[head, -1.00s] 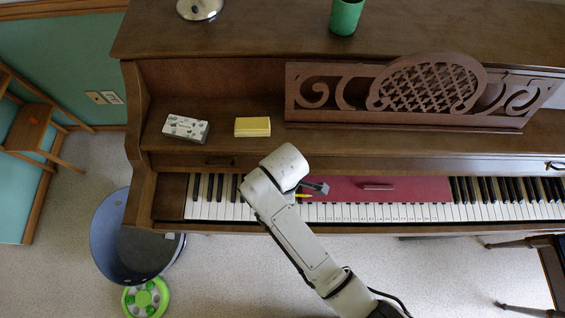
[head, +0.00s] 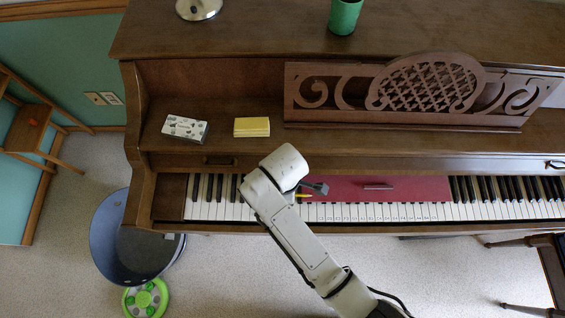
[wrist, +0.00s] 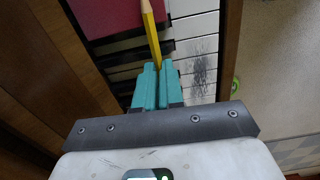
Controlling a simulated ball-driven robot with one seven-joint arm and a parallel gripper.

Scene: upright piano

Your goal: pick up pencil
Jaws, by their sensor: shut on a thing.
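The pencil is yellow. In the wrist view the pencil (wrist: 151,32) runs up from between the teal fingertips of my gripper (wrist: 159,68), which is shut on it, above the piano keys. In the head view only a short yellow bit of the pencil (head: 303,195) shows beside the arm, over the keys. There a grey part of my gripper (head: 316,188) shows, and the arm hides the rest.
The piano keys (head: 400,212) lie below, with a red panel (head: 415,189) to the right. A patterned box (head: 184,128) and a yellow block (head: 252,127) sit on the shelf. A green cup (head: 344,16) stands on top. A blue bin (head: 108,240) is on the floor.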

